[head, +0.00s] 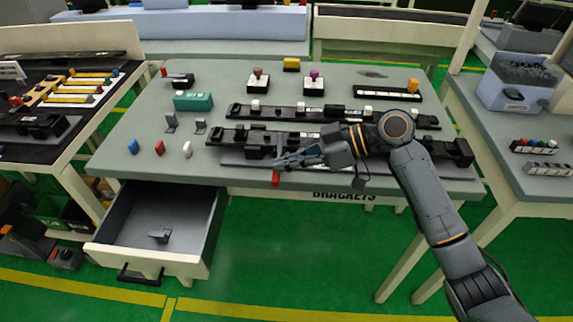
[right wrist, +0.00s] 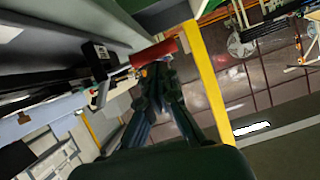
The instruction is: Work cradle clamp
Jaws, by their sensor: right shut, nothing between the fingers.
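The clamp fixture is a long dark rail with black blocks (head: 258,147) on a grey base plate along the table's front edge. A red handle (head: 275,180) shows at that edge, just below my right gripper. My right arm comes in from the right, and its gripper (head: 283,162) is shut and empty over the front of the fixture. In the right wrist view the red handle (right wrist: 153,52) is close beyond the shut fingertips (right wrist: 157,72); I cannot tell if they touch. My arm hides part of the fixture. My left gripper is not in view.
A second rail with white blocks (head: 300,112) lies behind the fixture. Blue, red and white pieces and small brackets (head: 172,122) stand on the left of the table (head: 118,160). An open drawer (head: 152,215) with one bracket inside juts out at the front left.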

